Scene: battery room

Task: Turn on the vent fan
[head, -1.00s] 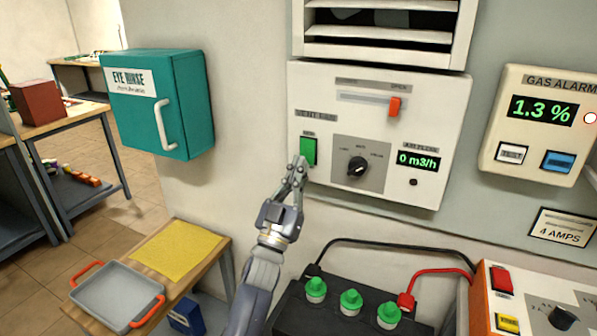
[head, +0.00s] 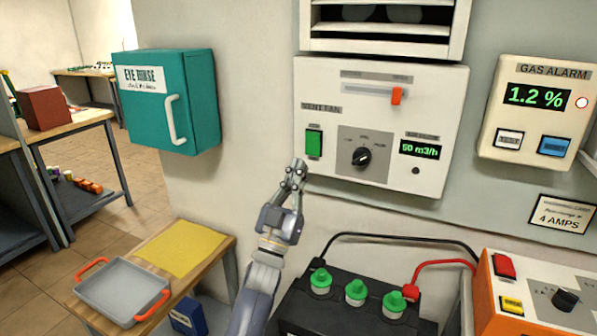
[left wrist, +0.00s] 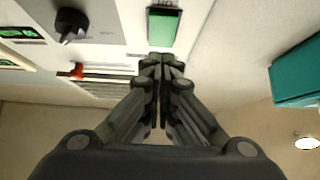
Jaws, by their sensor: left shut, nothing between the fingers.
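The white vent fan panel (head: 455,90) is on the wall, with a green rocker switch (head: 314,143) at its lower left. A black knob (head: 362,157) is in its middle and an orange slider (head: 397,96) sits at the right of its slot. The airflow display (head: 420,150) reads 50 m3/h. My left gripper (head: 297,166) is shut and empty, just below and left of the switch, apart from it. In the left wrist view its closed fingertips (left wrist: 162,62) point at the green switch (left wrist: 163,27). My right gripper is not in view.
The louvred vent (head: 385,30) is above the panel. The gas alarm (head: 545,110) at right reads 1.2 % beside a lit red lamp. A black battery (head: 335,310) with green caps and cables stands below. A teal eye rinse box (head: 195,100) is on the left wall.

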